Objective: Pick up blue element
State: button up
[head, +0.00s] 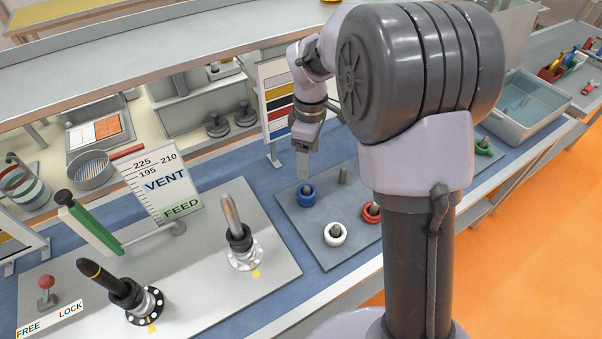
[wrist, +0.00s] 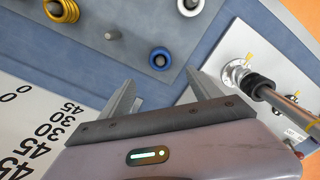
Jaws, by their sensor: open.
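The blue element is a ring (head: 301,200) around a short dark peg on a grey plate (head: 318,240). In the wrist view the blue ring (wrist: 152,64) lies just beyond the fingertips, near the plate's edge. My gripper (head: 303,170) is above it in the head view, fingers pointing down, apart from the ring as far as I can tell. In the wrist view my gripper (wrist: 161,82) is open, with nothing between its two fingers.
A white ring (head: 335,241) and a red ring (head: 367,216) sit on the same plate, with a bare peg (head: 343,175) nearby. The wrist view shows yellow rings (wrist: 70,12). A panel with two levers (head: 239,236) stands left. A sign (head: 160,187) rises behind them.

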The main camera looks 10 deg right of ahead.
aim_at(307, 187)
notch_tip(307, 187, down, 10)
jog(key=b, duration=0.3)
notch_tip(307, 187, down, 5)
jog(key=b, duration=0.2)
jog(key=shift+w+a+f+b, duration=0.1)
jog(key=shift+w+f+b, duration=0.1)
jog(key=shift+b, duration=0.2)
jog(key=shift+s+r, duration=0.1)
jog(key=shift+r, duration=0.05)
grip_shut()
